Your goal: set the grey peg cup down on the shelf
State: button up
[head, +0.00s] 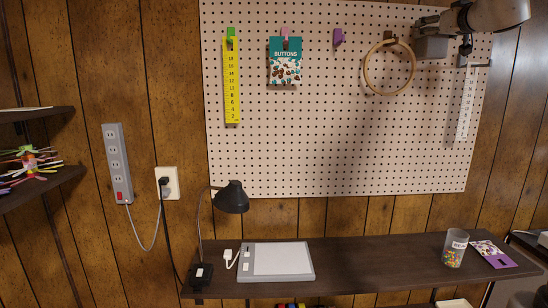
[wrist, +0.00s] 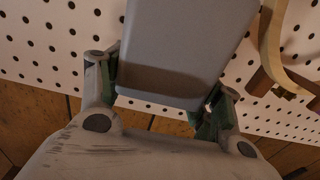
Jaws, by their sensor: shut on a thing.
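The grey peg cup (head: 431,48) is high at the upper right of the pegboard, beside the wooden hoop. My gripper (head: 432,35) is shut on it, with my arm reaching in from the upper right. In the wrist view the plain grey cup (wrist: 185,45) sits between the two fingers of my gripper (wrist: 163,92), with the pegboard behind. I cannot tell whether the cup touches the board. The dark brown shelf (head: 375,262) runs along the wall below, well apart from the cup.
The shelf between pad and jar is clear. The hoop (head: 368,73) and a white ruler (head: 467,105) hang near the cup.

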jog(key=shift+w, duration=0.2)
jog(key=s, duration=0.8)
jog(key=shift+f, duration=0.1)
jog(key=shift+c, duration=0.7)
jog(key=s+a+f+g+y, duration=0.1)
jog(key=s+a+f+g, duration=0.3)
jog(key=f, duration=0.3)
jog(key=s+a+f+g+y, duration=0.1)
jog(key=s+a+f, duration=0.3)
jog(key=s+f, duration=0.3)
jog(key=s+a+f+g, duration=0.3)
jog(key=s+a+f, duration=0.1)
jog(key=f, duration=0.4)
jog(key=s+d+f+g+h, duration=0.1)
jog(key=s+f+g, duration=0.4)
jog(key=s+f, duration=1.1)
jog(key=shift+s+d+f+g+h, duration=0.3)
jog(key=shift+s+d+f+h, duration=0.1)
jog(key=shift+s+h, duration=0.35)
jog(key=shift+s+f, duration=0.25)
jog(key=shift+s, duration=0.05)
